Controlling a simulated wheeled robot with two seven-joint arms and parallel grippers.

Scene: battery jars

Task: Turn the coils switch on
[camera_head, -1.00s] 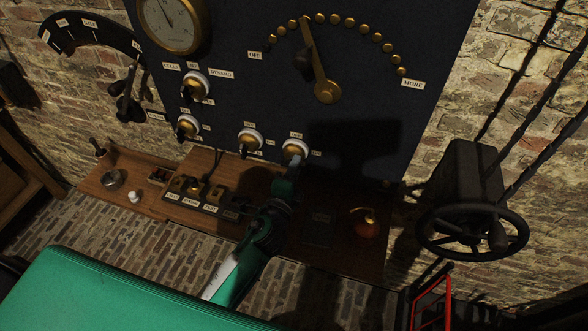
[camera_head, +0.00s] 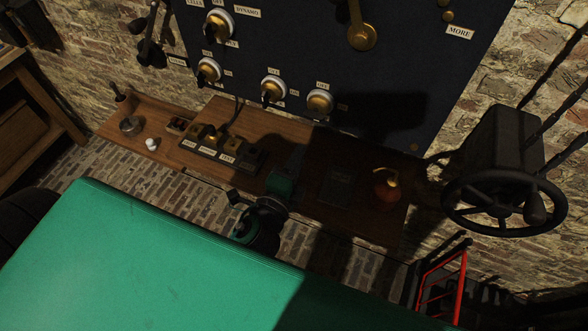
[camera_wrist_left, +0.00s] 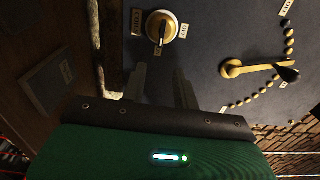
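The bottom-right switch (camera_head: 320,100) also shows in the left wrist view (camera_wrist_left: 162,27). Its dark handle there points toward the picture's lower edge, toward a small plate. The neighbouring switch (camera_head: 272,88) has its dark handle pointing down-left. My left gripper (camera_wrist_left: 160,76) is open and empty, its fingers apart, just off the bottom-right switch. In the head view its fingers are lost in shadow. My right gripper is not in view.
A black handwheel (camera_head: 505,203) stands right. A brass dial lever (camera_wrist_left: 235,69) is on the panel.

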